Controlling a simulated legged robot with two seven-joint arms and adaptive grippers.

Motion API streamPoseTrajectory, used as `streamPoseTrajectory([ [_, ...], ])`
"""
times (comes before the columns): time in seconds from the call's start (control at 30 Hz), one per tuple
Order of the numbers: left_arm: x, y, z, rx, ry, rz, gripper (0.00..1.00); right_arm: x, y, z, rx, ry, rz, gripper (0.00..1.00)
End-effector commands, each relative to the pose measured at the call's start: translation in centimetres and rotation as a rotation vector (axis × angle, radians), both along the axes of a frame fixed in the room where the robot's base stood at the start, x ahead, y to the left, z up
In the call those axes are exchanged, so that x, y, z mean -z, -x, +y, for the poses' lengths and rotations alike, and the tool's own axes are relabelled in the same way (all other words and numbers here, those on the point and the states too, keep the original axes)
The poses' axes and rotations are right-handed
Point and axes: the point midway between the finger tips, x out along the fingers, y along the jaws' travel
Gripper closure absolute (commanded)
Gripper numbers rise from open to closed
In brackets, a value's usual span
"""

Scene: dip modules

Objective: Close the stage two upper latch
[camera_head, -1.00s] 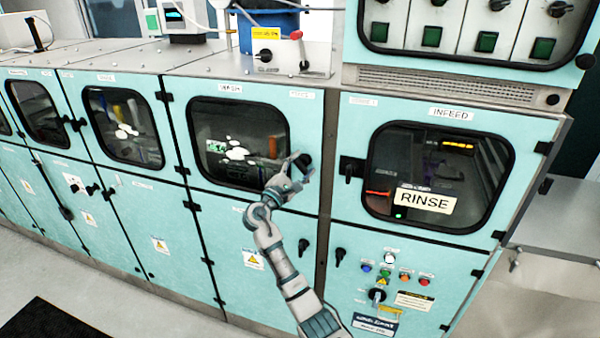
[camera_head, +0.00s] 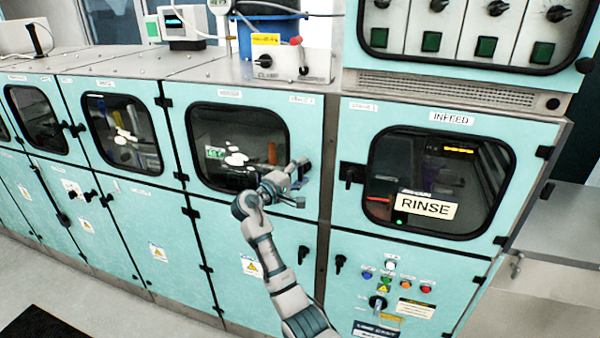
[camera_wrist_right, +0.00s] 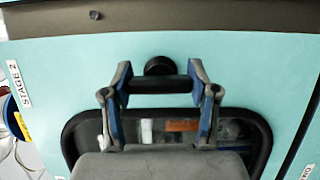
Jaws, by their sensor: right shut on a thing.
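The stage two upper latch is a black handle (camera_wrist_right: 158,86) with a round black pivot (camera_wrist_right: 158,66) on a teal door, in the right wrist view. The handle's bar lies across between my right gripper's two fingers (camera_wrist_right: 160,84), which are shut on it. In the head view, my right gripper (camera_head: 299,181) is at the right edge of the stage two upper door (camera_head: 230,183), beside its window. There it covers most of the latch, so the handle's angle is hard to see. My left gripper is not in view.
The INFEED door (camera_head: 436,182) with the RINSE sign is to the right, with its own black latch (camera_head: 349,173). Another black latch (camera_head: 303,254) is on the lower door. A control box (camera_head: 288,64) with a red-knobbed lever stands on top.

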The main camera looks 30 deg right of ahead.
Motion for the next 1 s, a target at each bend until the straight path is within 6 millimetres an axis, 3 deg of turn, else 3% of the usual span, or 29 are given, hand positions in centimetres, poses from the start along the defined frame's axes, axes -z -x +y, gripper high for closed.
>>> streamPoseTrajectory([
  [0.57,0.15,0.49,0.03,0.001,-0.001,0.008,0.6,0.81,-0.01,-0.09,0.005,-0.031,-0.013,0.75],
  [0.6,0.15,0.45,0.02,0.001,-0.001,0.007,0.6,0.82,-0.02,-0.09,0.005,-0.031,-0.013,0.33],
  [0.67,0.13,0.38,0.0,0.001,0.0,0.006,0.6,0.81,-0.03,-0.08,0.004,-0.03,-0.014,0.18],
  [0.7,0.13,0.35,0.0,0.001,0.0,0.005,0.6,0.76,-0.03,-0.07,0.004,-0.029,-0.014,0.15],
  [1.0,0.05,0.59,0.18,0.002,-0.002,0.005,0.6,0.43,-0.07,0.05,0.002,-0.025,-0.017,0.15],
])
